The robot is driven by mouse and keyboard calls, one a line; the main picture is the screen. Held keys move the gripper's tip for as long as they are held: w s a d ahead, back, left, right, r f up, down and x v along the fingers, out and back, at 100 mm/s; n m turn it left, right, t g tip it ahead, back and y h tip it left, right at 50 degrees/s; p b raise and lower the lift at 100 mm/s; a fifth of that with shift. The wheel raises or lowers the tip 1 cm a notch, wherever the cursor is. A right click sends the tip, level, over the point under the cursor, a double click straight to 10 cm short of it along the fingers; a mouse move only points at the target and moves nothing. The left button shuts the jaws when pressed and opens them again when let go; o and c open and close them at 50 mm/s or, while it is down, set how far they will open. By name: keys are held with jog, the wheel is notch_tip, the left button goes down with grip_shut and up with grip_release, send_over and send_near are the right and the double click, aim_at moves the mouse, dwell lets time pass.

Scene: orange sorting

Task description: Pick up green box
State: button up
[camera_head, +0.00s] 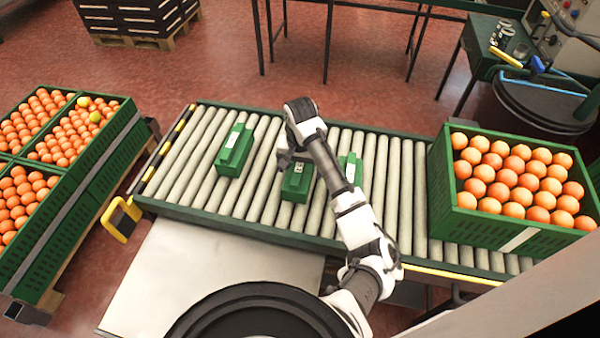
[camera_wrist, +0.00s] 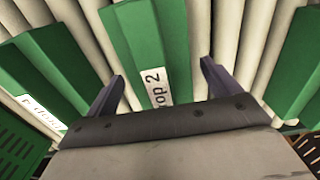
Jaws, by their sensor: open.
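Three small green boxes lie on the roller conveyor (camera_head: 195,205): a left one (camera_head: 234,152), a middle one (camera_head: 294,188) and a right one (camera_head: 358,172) partly hidden behind my arm. My gripper (camera_head: 287,160) is above the middle box. In the wrist view the middle box (camera_wrist: 135,35) runs between the two open fingers of my gripper (camera_wrist: 162,78); its white label partly reads "op 2". The left box (camera_wrist: 40,65) and right box (camera_wrist: 298,65) lie outside the fingers. The jaws hold nothing.
A large green crate (camera_head: 515,238) full of oranges stands on the conveyor's right end. Stacked crates of oranges (camera_head: 90,160) stand at the left beyond a yellow handle (camera_head: 121,220). Bare rollers lie between the boxes and the large crate.

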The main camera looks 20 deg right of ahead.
jog(key=c, duration=1.3)
jog(key=shift+o, duration=0.2)
jog(key=shift+r, duration=0.15)
notch_tip(320, 180, up, 20)
jog(key=p, duration=0.2)
jog(key=shift+p, duration=0.35)
